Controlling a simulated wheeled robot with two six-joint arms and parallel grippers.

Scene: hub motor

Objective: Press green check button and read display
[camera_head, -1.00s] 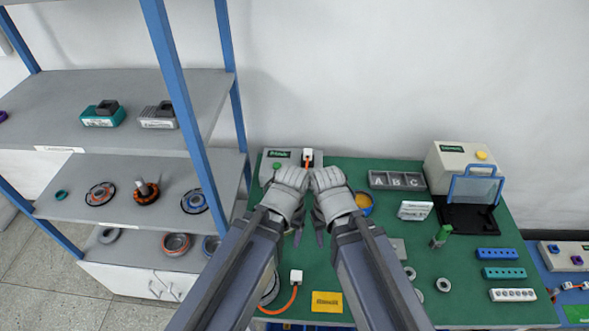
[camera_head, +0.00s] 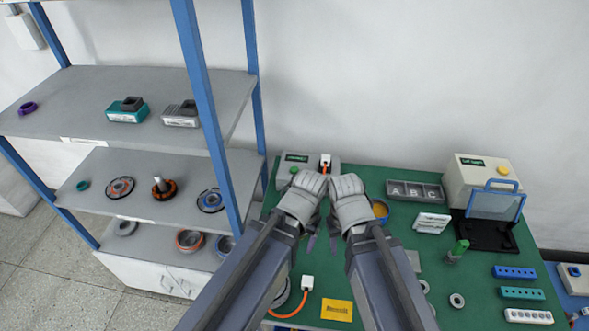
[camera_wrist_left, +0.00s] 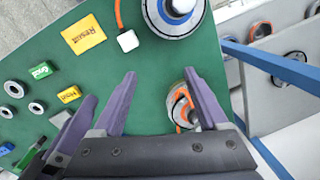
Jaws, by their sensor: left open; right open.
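A grey tester box (camera_head: 320,172) stands at the back left of the green table. Its dark display (camera_head: 296,158) carries green text too small to read. A round green button (camera_head: 293,170) sits below the display. My left gripper (camera_head: 311,243) and right gripper (camera_head: 334,242) are side by side in front of the box, over the table, fingers pointing down and apart from the button. In the left wrist view my left gripper (camera_wrist_left: 158,85) is open and empty. A hub motor part with an orange ring (camera_wrist_left: 182,108) shows partly between and behind its fingers.
A cream machine (camera_head: 476,178) with a yellow button stands at the back right. A tray marked A B C (camera_head: 416,192), a yellow card (camera_head: 337,309) and a white plug (camera_head: 307,282) on an orange cable lie on the table. A shelf with blue posts (camera_head: 198,100) borders the left.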

